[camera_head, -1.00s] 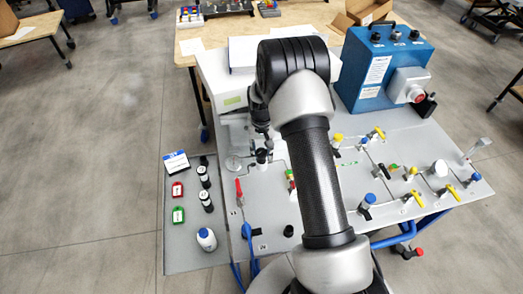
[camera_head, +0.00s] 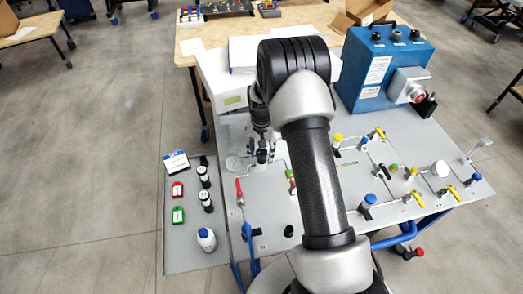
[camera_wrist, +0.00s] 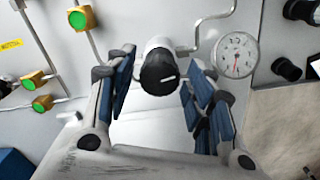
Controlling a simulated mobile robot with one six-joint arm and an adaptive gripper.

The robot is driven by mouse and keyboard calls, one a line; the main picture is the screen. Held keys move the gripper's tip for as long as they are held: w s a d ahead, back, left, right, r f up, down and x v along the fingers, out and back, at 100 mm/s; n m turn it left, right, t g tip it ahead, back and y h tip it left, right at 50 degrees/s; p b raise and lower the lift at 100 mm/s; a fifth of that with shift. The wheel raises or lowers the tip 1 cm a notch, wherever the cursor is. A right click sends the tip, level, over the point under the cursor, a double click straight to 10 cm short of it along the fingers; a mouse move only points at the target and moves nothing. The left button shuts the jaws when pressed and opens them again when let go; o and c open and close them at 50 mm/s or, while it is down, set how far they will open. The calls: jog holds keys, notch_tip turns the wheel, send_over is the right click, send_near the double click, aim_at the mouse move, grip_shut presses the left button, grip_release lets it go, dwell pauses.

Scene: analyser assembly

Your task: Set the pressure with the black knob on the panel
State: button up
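The black knob (camera_wrist: 159,74) has a white mark line and sits on a pale round body on the grey panel (camera_wrist: 60,28). My gripper (camera_wrist: 159,94) is open in the wrist view, with one blue-padded finger on each side of the knob. Gaps show between the fingers and the knob, so it is not gripped. A round white pressure gauge (camera_wrist: 236,56) with a red needle is just right of the knob. In the head view my gripper (camera_head: 263,150) is low over the panel's left part, and its fingers partly hide the knob.
Green-faced yellow fittings (camera_wrist: 80,18) stand to the left in the wrist view. Black knobs (camera_wrist: 287,68) are at the right. In the head view a red-handled valve (camera_head: 239,190) is near my gripper, and a blue box (camera_head: 385,70) stands at the back right.

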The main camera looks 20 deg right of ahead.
dwell(0.3)
notch_tip(320, 180, up, 12)
jog(key=shift+r, duration=0.1)
dwell(0.4)
dwell(0.3)
notch_tip(320, 180, up, 10)
jog(key=n+t, duration=0.1)
jog(key=n, duration=0.1)
send_over(261, 152)
jog(key=s+a, duration=0.3)
jog(key=s, duration=0.2)
jog(key=s+a+r+n+t, duration=0.1)
jog(key=s+a+r, duration=0.2)
jog(key=s+r, duration=0.4)
jog(key=s+a+n+t, duration=0.1)
jog(key=s, duration=0.5)
jog(key=s+a+r+n+b, duration=0.1)
jog(key=s+a, duration=0.1)
jog(key=s, duration=0.5)
jog(key=s+a+r+n+t, duration=0.1)
jog(key=s+a+n, duration=0.1)
jog(key=s, duration=0.4)
jog(key=shift+s+t, duration=0.3)
jog(key=shift+s, duration=0.05)
